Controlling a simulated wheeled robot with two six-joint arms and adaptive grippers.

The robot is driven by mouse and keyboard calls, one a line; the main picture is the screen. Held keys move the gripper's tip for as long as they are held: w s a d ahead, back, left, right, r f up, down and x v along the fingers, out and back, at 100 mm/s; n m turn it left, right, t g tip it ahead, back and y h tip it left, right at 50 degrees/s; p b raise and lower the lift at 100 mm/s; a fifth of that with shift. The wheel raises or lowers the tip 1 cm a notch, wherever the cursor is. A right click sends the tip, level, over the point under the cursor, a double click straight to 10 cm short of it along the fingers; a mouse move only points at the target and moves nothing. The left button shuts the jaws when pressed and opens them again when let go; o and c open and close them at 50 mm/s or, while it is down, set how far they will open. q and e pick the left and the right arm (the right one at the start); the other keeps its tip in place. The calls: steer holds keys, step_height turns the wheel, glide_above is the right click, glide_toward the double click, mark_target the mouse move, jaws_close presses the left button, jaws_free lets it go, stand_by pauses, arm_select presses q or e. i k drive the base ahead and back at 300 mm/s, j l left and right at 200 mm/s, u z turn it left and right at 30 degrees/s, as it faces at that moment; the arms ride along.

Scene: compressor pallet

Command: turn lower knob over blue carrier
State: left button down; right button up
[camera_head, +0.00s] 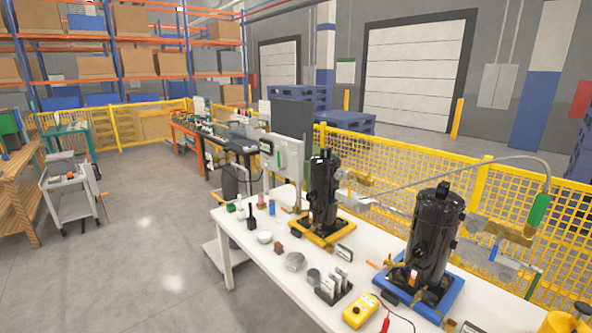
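The blue carrier (447,303) lies on the white table at the front right, with a black compressor (433,240) standing upright on it. A brass fitting (394,263) sits low at the compressor's left side, above the carrier. A brass valve (512,232) is at its right, with a small blue part (493,252) below it. These parts are small, and I cannot tell for sure which is the lower knob or how it is turned. Neither of my grippers shows in this view.
A second black compressor (323,190) stands on a yellow carrier (323,238). A yellow meter (360,311), metal tins and small parts crowd the white table (263,262). A hose with a green sleeve (538,209) arches at right. Yellow fencing (400,160) runs behind.

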mark_target(506, 276)
steer(key=z, duration=1.35)
